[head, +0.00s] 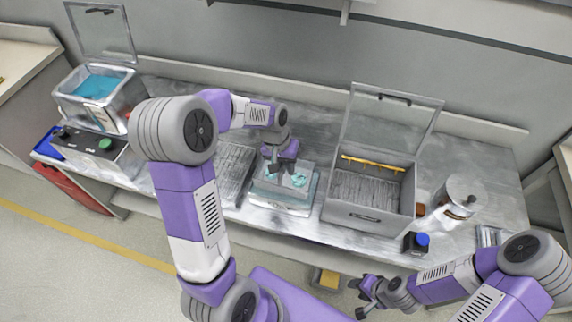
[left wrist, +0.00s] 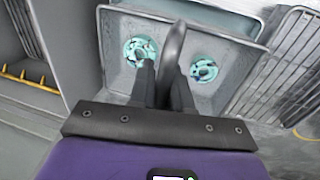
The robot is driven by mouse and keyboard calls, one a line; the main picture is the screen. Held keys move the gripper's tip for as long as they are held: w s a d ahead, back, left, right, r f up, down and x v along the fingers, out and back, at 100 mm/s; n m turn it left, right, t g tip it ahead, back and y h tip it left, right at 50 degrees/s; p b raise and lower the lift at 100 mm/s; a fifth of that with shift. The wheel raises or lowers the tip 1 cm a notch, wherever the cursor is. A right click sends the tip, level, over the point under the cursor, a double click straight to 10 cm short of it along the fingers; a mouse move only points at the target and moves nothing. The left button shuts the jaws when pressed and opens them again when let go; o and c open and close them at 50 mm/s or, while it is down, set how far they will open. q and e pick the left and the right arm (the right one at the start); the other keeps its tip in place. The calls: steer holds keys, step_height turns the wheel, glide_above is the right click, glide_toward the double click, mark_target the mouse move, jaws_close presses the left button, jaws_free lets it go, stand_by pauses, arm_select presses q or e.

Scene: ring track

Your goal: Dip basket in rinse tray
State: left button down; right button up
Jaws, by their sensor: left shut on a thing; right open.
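My left gripper (head: 282,166) is shut on the handle (left wrist: 172,50) of a small grey basket (left wrist: 118,82). The basket hangs level below it at the rinse tray (head: 282,207), near the middle of the bench. Two teal round parts lie in the basket, one on each side of the handle in the left wrist view: one left (left wrist: 139,50), one right (left wrist: 204,70). The basket hides much of the tray, and I cannot tell how deep it sits. My right gripper (head: 366,298) is open and empty in front of the bench.
A wire drying rack (head: 234,170) lies left of the tray. An open-lidded grey box (head: 365,212) with a yellow bar stands right. An open bath of blue liquid (head: 97,87) stands far left. A metal canister (head: 460,198) and blue-topped item (head: 420,242) stand right.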

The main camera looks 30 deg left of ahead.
mark_target(286, 179)
arm_select(q)
steer(key=shift+f+b, duration=2.35)
steer(key=shift+f, duration=1.15)
steer(key=shift+r, duration=0.15)
steer(key=shift+r+p, duration=3.7)
steer(key=shift+r, duration=0.6)
steer(key=shift+r, duration=0.1)
step_height(286, 179, up, 4)
steer(key=p, duration=0.3)
